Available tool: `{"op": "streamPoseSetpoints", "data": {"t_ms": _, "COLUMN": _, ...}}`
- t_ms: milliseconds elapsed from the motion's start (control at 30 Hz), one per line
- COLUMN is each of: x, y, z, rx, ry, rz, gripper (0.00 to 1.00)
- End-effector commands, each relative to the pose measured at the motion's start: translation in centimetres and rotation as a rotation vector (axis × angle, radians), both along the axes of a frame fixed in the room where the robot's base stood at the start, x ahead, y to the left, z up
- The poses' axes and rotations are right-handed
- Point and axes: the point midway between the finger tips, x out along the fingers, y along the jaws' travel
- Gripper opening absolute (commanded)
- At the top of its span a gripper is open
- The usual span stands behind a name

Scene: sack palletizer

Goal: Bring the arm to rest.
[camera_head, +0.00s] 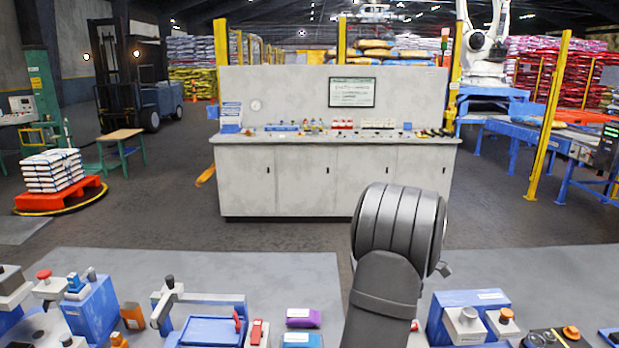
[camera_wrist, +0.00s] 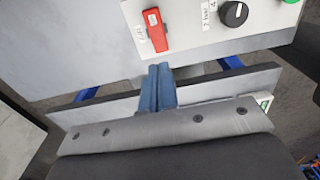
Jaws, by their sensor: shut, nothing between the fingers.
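My arm shows in the head view as a thick dark grey link (camera_head: 385,290) rising from the bottom edge, right of centre, with a ribbed rounded joint (camera_head: 398,228) at its top. My gripper is hidden behind it there. In the wrist view my gripper (camera_wrist: 158,72) shows as two blue-grey fingers closed together, with nothing between them. The fingertips are just below a pale panel in the picture. On this panel are a red switch handle (camera_wrist: 156,31) and a black knob (camera_wrist: 235,14). The fingers appear apart from both controls.
Near benches hold blue fixtures (camera_head: 210,330), a purple block (camera_head: 303,317) and a blue box (camera_head: 470,315) beside my arm. A grey control console (camera_head: 300,180) stands ahead across open floor. A sack stack (camera_head: 52,170) is at left, a yellow post (camera_head: 548,120) at right.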

Motion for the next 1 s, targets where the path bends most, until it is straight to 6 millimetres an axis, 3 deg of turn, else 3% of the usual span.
{"op": "streamPoseSetpoints", "data": {"t_ms": 333, "x": 0.0, "y": 0.0, "z": -0.4, "rx": 0.001, "ry": 0.002, "rz": 0.0, "gripper": 0.0}}
{"op": "streamPoseSetpoints", "data": {"t_ms": 733, "x": 0.0, "y": 0.0, "z": -5.8, "rx": 0.001, "ry": 0.003, "rz": 0.0, "gripper": 0.0}}
{"op": "streamPoseSetpoints", "data": {"t_ms": 1000, "x": 0.0, "y": 0.0, "z": -6.9, "rx": 0.0, "ry": 0.0, "rz": 0.0, "gripper": 0.0}}
